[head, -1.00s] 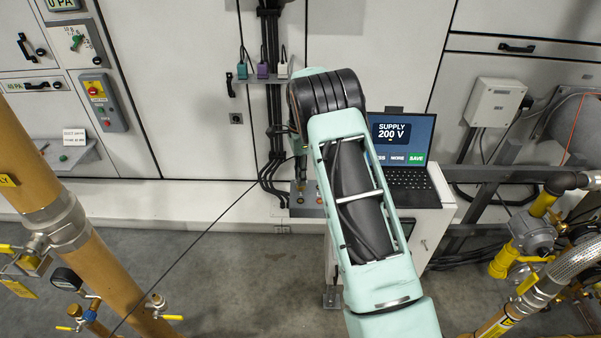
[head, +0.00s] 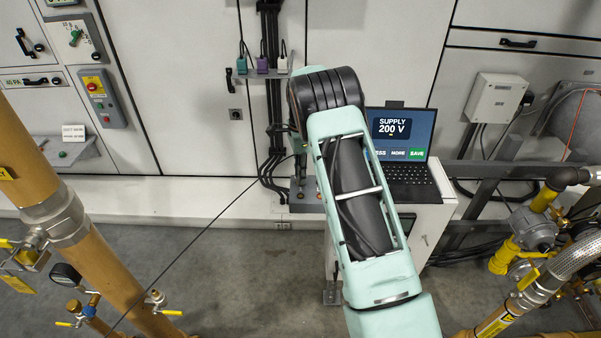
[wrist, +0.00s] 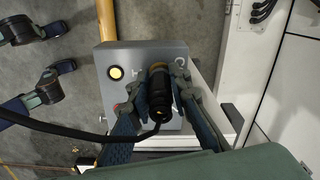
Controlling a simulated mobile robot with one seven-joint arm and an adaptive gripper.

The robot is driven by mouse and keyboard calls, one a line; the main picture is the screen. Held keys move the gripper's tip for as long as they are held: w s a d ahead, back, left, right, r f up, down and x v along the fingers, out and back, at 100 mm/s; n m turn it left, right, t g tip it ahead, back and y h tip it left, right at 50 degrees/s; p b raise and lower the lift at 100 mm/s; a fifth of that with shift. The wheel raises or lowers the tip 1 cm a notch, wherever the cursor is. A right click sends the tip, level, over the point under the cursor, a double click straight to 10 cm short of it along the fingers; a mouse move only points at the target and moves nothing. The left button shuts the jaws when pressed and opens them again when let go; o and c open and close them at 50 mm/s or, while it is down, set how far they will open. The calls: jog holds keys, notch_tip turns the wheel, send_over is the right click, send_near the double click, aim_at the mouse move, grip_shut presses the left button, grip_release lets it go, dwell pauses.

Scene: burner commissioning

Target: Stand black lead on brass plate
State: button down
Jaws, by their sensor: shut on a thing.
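In the wrist view my gripper (wrist: 161,88) is shut on the black lead (wrist: 160,97), a thick ribbed plug with a black cable curving off to the left. The plug is over the top of a grey metal box (wrist: 150,54); I cannot tell whether its far end touches the box. The plug and fingers hide part of the box top. In the head view my arm hides most of the gripper.
A laptop (head: 401,150) showing "SUPPLY 200 V" stands on a white cabinet right of my arm. Three small plugs, including a purple one (head: 263,65), sit on a wall shelf. Yellow pipes (head: 100,255) stand at the left. Gas fittings (head: 535,230) crowd the right.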

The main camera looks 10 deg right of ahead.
jog(key=shift+f, duration=0.2)
jog(key=c, duration=1.7)
grip_release()
jog(key=shift+r, duration=0.1)
